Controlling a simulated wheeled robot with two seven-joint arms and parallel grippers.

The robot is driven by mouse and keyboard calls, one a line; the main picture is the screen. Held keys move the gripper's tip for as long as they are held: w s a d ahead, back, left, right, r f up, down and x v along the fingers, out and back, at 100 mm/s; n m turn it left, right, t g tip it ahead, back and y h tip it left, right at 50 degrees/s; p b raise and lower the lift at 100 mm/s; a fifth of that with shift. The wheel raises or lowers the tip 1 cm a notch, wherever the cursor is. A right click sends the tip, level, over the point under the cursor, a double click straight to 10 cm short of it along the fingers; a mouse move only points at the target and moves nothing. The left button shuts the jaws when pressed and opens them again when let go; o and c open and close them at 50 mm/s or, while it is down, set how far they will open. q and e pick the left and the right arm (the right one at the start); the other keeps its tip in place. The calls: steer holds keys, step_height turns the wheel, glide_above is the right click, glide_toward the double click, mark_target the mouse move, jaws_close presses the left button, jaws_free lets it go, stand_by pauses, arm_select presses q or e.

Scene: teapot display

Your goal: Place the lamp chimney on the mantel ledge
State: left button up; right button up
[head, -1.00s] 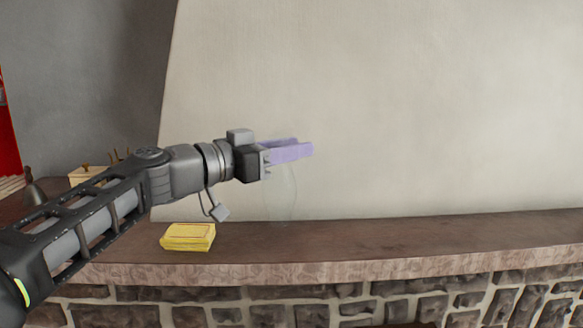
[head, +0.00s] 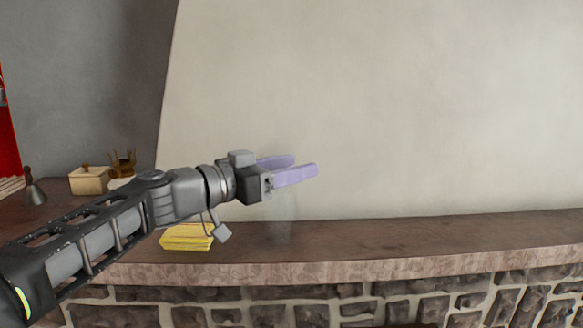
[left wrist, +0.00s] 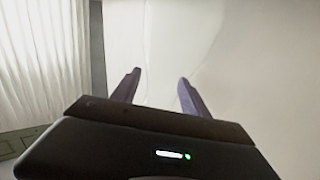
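The lamp chimney (head: 284,218) is clear glass and very faint in the head view. It shows as a pale upright shape just below my left fingers, with its lower end over the mantel ledge (head: 400,240). I cannot tell for sure whether its base touches the ledge. My left gripper (head: 295,168) is above the ledge with its two purple fingers spread apart. In the left wrist view the fingers (left wrist: 158,88) are also apart, with thin curved glass outlines beyond and between them. My right gripper is not in view.
A yellow stack (head: 187,238) of books or cloths lies on the ledge to the left, partly behind my arm. A wooden box (head: 89,180) and a dark bell (head: 34,188) stand further left. The ledge to the right is clear, with a pale wall behind.

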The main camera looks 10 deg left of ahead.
arm_select(q)
steer(key=shift+r, duration=0.2)
steer(key=b+v, duration=0.3)
steer(key=v, duration=0.9)
steer(key=shift+f, duration=0.15)
steer(key=shift+a, duration=0.1)
